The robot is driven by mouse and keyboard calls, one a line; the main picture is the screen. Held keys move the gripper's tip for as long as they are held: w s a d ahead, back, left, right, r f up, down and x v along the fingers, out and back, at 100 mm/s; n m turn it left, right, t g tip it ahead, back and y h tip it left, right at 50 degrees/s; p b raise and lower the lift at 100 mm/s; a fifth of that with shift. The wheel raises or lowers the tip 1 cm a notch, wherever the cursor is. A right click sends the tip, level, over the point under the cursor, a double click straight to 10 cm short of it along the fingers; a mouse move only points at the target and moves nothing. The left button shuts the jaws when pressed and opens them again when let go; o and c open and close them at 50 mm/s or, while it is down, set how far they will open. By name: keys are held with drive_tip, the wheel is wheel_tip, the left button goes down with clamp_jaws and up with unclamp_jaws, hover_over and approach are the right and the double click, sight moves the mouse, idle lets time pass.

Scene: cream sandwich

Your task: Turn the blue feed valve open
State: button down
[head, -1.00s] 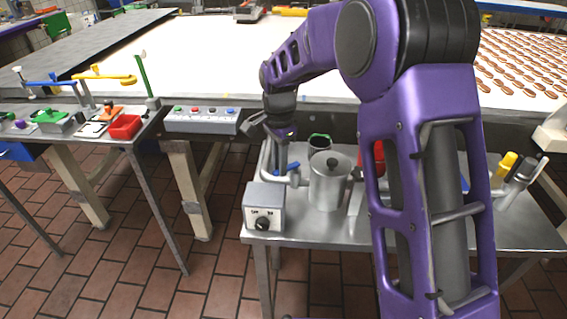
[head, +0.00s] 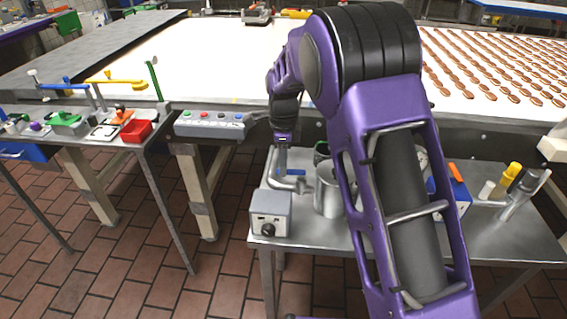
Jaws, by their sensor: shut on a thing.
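The blue feed valve (head: 294,172) shows as a short blue handle on a grey pipe (head: 288,184), at the left back of the metal side table. My gripper (head: 282,152) points down directly over the valve, at its left end. It is shut on the blue handle, though the fingertips are small and hard to make out against the grey pipe. The handle's right part shows, pointing right. Its left part is hidden by the gripper and pipe.
A grey box with a black knob (head: 269,216) stands in front of the valve. A metal pot (head: 327,197) is close on the right, partly behind my arm. A button panel (head: 212,124) is to the left. The conveyor (head: 220,60) lies behind.

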idle(0.4)
drive_tip(key=c, duration=0.8)
unclamp_jaws()
drive_tip(key=shift+o, duration=0.2)
drive_tip(key=shift+r, duration=0.1)
wheel_tip(320, 180, up, 17)
drive_tip(key=p, duration=0.1)
drive_tip(key=shift+p, duration=0.35)
drive_tip(key=shift+r, duration=0.1)
